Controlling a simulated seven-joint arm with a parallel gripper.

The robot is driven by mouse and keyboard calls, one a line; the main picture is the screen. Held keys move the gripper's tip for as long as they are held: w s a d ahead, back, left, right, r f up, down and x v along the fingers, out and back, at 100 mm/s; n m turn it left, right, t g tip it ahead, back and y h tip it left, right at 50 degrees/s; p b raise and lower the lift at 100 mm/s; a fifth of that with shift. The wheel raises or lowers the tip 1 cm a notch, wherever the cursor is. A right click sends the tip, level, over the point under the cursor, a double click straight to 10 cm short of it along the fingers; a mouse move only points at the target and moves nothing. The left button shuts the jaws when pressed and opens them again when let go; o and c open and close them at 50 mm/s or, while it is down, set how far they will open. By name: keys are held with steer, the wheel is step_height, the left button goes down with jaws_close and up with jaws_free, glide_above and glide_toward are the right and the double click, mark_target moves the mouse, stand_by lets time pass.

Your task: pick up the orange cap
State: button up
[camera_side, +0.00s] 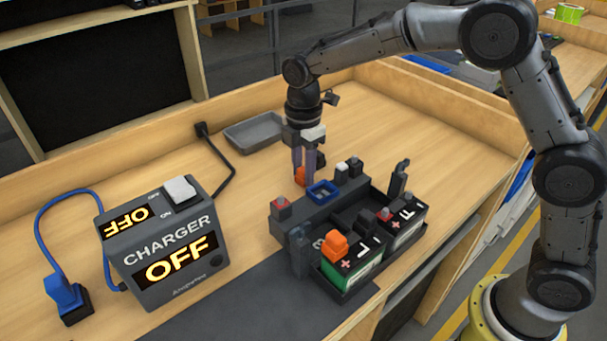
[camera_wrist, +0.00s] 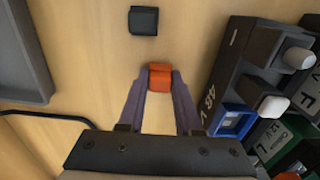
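An orange cap (camera_wrist: 160,78) sits between the two fingertips of my gripper (camera_wrist: 161,82) in the wrist view, with a finger against each side. In the side view this cap (camera_side: 300,175) shows at the lower end of my gripper (camera_side: 304,172), just behind the black battery holder. My gripper looks shut on it. I cannot tell whether the cap touches the table. A second orange cap (camera_side: 335,246) sits on the near battery in the holder, with a bit of it at the bottom edge of the wrist view.
The battery holder (camera_side: 308,218) has a blue square frame (camera_side: 323,191) and several posts beside my gripper. A black block (camera_wrist: 143,20) lies beyond the cap. A grey tray (camera_side: 254,132) lies at the back. The charger (camera_side: 165,245), reading OFF, stands left; the table between is mostly clear.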

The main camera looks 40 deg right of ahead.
jaws_close()
steer(key=shift+r, duration=0.1)
